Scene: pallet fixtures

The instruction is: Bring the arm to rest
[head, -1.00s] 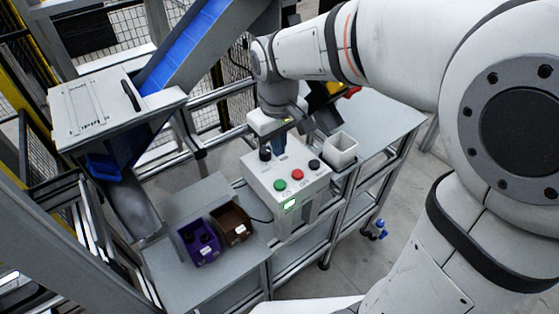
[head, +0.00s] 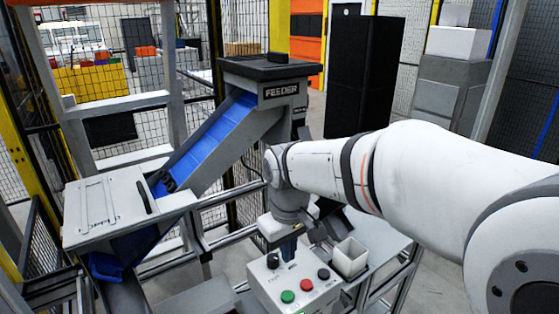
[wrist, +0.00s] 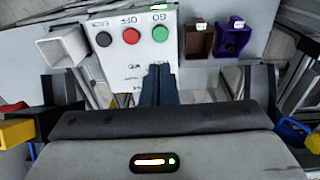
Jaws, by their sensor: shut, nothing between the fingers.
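My gripper (head: 289,250) hangs at the end of my bent arm, just over the back part of the control box (head: 268,287). Its two dark blue fingers are together and empty; they also show in the wrist view (wrist: 158,85), pointing at the box face. The box carries a green button (head: 288,296), a red button (head: 306,284) and a black button (head: 323,274). A black knob (head: 272,260) stands beside the fingers. Whether the fingertips touch the box cannot be told.
A white open container (head: 350,257) stands right of the box. A blue chute (head: 205,140) slopes from the feeder (head: 275,70) to a grey-lidded station (head: 108,205) at left. A brown bin (wrist: 200,42) and a purple bin (wrist: 233,40) show in the wrist view.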

